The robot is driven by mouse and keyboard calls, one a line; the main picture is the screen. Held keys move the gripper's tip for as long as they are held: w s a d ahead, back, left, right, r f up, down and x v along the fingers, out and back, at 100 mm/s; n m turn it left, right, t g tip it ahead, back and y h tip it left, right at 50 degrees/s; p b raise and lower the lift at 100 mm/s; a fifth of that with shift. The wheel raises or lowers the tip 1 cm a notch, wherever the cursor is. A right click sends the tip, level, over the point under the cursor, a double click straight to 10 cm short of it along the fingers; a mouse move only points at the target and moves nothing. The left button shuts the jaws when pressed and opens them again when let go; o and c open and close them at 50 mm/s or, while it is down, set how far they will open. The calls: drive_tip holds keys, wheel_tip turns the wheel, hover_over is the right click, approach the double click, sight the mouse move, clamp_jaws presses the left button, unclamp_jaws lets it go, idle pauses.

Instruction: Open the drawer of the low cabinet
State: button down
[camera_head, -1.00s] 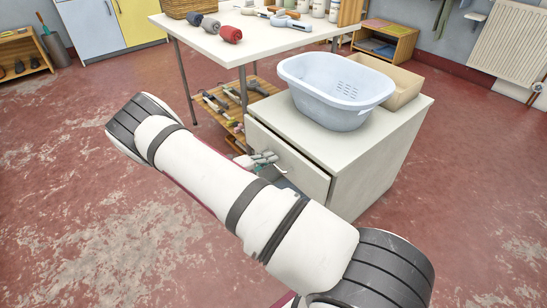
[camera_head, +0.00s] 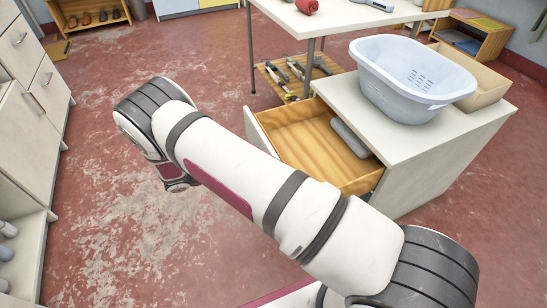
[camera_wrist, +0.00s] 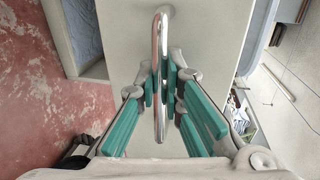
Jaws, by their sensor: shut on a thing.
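The low cabinet (camera_head: 440,165) stands at the right in the head view. Its drawer (camera_head: 300,140) is pulled well out, with a wooden inside and a grey rolled item (camera_head: 350,138) lying in it. In the wrist view the drawer front (camera_wrist: 120,40) carries a metal bar handle (camera_wrist: 160,50). My gripper (camera_wrist: 163,82), with green finger pads, is shut around that handle. In the head view my arm hides the gripper, the handle and part of the drawer front.
A pale blue laundry basket (camera_head: 410,80) and a tan box (camera_head: 478,85) stand on the cabinet top. A table (camera_head: 350,20) with a low tool shelf (camera_head: 300,72) is behind. White cabinets (camera_head: 35,75) line the left. The red floor between is clear.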

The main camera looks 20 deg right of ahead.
drive_tip(key=shift+f+v, duration=0.15)
drive_tip(key=shift+v, duration=0.7)
drive_tip(key=shift+f+v, duration=0.2)
drive_tip(key=shift+v, duration=0.6)
drive_tip(key=shift+a, duration=0.1)
drive_tip(key=c, duration=1.7)
unclamp_jaws()
drive_tip(key=v, duration=1.2)
drive_tip(key=shift+w, duration=0.1)
